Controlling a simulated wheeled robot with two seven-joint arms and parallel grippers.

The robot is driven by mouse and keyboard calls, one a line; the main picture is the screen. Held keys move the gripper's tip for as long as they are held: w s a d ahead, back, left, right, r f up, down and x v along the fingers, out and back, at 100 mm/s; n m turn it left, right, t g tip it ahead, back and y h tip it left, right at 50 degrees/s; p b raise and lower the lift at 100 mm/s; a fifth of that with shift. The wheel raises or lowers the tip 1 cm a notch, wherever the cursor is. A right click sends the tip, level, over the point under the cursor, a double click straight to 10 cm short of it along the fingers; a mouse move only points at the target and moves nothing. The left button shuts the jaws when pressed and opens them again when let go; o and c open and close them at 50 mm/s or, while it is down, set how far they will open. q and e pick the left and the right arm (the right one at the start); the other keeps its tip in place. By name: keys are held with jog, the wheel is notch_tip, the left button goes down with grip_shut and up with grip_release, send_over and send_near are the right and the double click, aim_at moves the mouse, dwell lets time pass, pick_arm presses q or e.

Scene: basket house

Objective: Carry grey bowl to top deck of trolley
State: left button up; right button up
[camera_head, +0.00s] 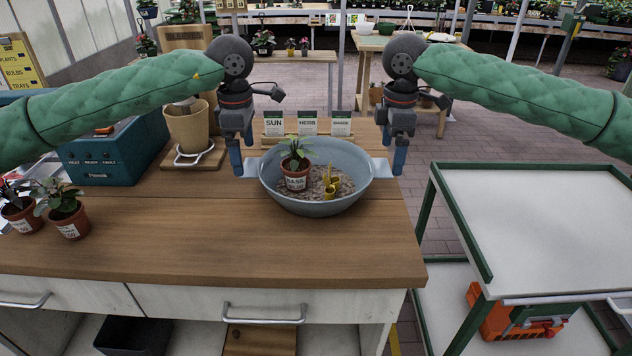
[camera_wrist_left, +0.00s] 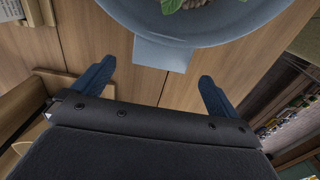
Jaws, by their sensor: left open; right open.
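The grey bowl (camera_head: 318,207) sits upright on the wooden counter and has a flat handle on each side. It holds a potted plant (camera_head: 296,177), a yellow item (camera_head: 330,185) and gravel-like material. My left gripper (camera_head: 243,160) is open at the bowl's left handle. In the left wrist view the handle (camera_wrist_left: 162,55) lies between and just beyond the fingertips (camera_wrist_left: 155,82), with gaps on both sides. My right gripper (camera_head: 394,160) is open at the right handle (camera_head: 381,169); its exact contact is unclear. The trolley's top deck (camera_head: 540,215) is at the right and looks empty.
A teal machine (camera_head: 105,155), a tan container (camera_head: 187,127) and two potted plants (camera_head: 68,212) stand on the counter's left. Seed packets (camera_head: 308,124) stand behind the bowl. A gap separates counter (camera_head: 200,240) and trolley. An orange item (camera_head: 487,315) is on the lower deck.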

aim_at(246, 166)
pick_arm(q)
jog(key=shift+f, duration=3.55)
pick_arm(e)
jog(key=shift+f, duration=3.6)
pick_arm(q)
jog(key=c, duration=1.7)
pick_arm(e)
jog(key=c, duration=1.7)
jog(key=shift+r, duration=0.1)
